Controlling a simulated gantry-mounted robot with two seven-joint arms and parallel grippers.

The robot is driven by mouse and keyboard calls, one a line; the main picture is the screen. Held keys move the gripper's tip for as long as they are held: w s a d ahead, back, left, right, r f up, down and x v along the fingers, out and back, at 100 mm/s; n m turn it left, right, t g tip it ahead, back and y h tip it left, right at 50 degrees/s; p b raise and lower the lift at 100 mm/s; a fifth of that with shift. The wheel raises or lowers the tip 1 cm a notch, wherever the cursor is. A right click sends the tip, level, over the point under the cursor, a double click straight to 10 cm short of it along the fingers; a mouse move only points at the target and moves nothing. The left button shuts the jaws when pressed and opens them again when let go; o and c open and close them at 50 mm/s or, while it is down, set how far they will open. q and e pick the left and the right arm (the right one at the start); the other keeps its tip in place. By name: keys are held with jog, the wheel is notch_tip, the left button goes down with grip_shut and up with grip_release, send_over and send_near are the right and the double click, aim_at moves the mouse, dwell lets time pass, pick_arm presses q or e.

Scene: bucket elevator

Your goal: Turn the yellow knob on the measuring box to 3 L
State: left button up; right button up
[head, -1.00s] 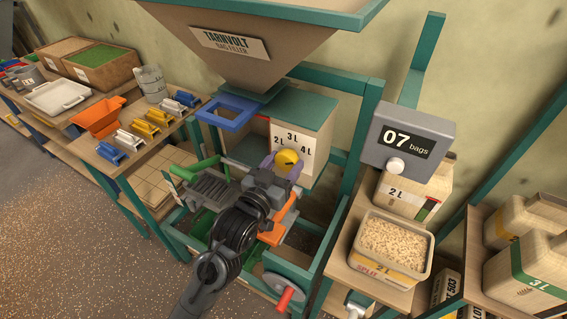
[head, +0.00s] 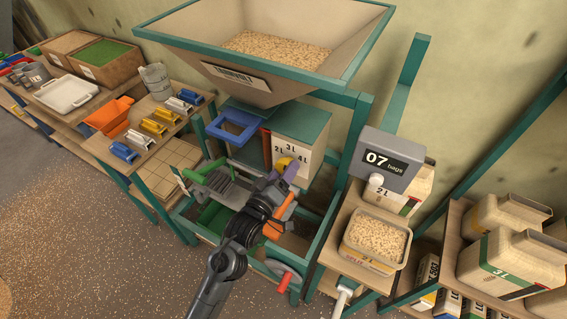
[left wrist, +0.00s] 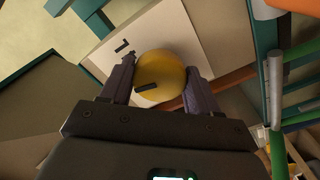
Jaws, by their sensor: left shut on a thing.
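The measuring box (head: 309,128) has a green top and a pale front marked 2 L at left, 3 L at top and 4 L at right. Its yellow knob (head: 282,162) sits below the 3 L mark, partly hidden by my left gripper (head: 289,168). That gripper is shut on the knob, with purple-grey fingers on either side. In the left wrist view the knob (left wrist: 172,72) is round, with a short dark mark near its lower left rim. A partial dark character shows on the plate beside it. I cannot tell which volume the knob points to. My right gripper is out of view.
A hopper of grain (head: 290,50) stands above the box, with a blue frame (head: 232,127) at its left. An orange bar lies close beside my gripper. At right are a counter reading 07 bags (head: 385,160) and a grain-filled container (head: 376,240).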

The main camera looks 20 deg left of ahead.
pick_arm(q)
jog(key=shift+n+p, duration=1)
jog(key=shift+n, duration=0.3)
jog(key=o, duration=1)
jog(key=shift+o, duration=0.2)
jog(key=s+a, duration=0.1)
jog(key=s, duration=0.9)
jog(key=shift+s+a, duration=0.15)
jog(key=shift+s, duration=0.2)
